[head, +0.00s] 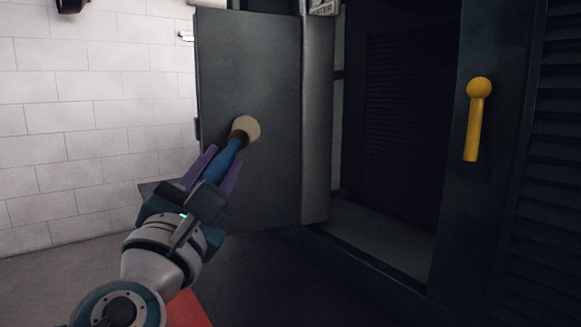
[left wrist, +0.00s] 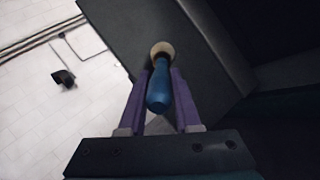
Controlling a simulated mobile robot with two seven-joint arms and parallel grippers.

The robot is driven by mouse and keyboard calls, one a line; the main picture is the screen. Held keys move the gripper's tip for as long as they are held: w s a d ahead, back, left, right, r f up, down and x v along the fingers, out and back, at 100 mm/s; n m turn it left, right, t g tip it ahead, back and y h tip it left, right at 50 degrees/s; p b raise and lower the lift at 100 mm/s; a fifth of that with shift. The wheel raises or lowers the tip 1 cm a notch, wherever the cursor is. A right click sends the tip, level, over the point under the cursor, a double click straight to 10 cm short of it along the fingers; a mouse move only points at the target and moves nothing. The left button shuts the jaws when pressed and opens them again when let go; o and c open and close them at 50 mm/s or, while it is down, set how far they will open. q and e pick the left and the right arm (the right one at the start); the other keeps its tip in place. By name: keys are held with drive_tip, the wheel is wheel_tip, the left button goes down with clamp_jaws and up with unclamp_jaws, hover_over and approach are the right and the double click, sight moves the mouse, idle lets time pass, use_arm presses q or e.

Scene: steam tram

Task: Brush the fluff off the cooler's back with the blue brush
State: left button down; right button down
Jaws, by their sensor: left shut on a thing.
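My left gripper (head: 208,172) is shut on the blue handle of the brush (head: 228,158). The brush has a dark collar and a pale round bristle head, which points up and away from me. In the head view the bristle head overlaps a dark grey upright panel (head: 260,60), which may be the cooler's back; I cannot tell whether it touches. The left wrist view shows the brush (left wrist: 159,90) between the purple fingers, with the panel (left wrist: 200,60) behind it. I cannot make out any fluff on the panel. My right gripper is not in view.
A yellow handle with a ball top (head: 474,120) is on a dark post at the right. Dark slatted panels (head: 400,110) stand behind an opening with a raised sill. A white block wall (head: 90,110) is at the left.

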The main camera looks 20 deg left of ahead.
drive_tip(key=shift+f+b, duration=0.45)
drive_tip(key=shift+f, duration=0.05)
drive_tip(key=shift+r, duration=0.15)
use_arm(q)
drive_tip(key=shift+p, duration=0.45)
use_arm(e)
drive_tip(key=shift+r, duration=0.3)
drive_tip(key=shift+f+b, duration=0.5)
drive_tip(key=shift+b, duration=0.05)
use_arm(q)
drive_tip(key=shift+w+d+r+p, duration=0.1)
drive_tip(key=shift+w+d+p, duration=0.35)
drive_tip(key=shift+d, duration=0.15)
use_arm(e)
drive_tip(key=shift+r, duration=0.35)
use_arm(q)
drive_tip(key=shift+s+a, duration=0.5)
drive_tip(key=shift+a, duration=0.1)
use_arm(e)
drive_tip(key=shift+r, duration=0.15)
use_arm(q)
drive_tip(key=shift+d, duration=0.1)
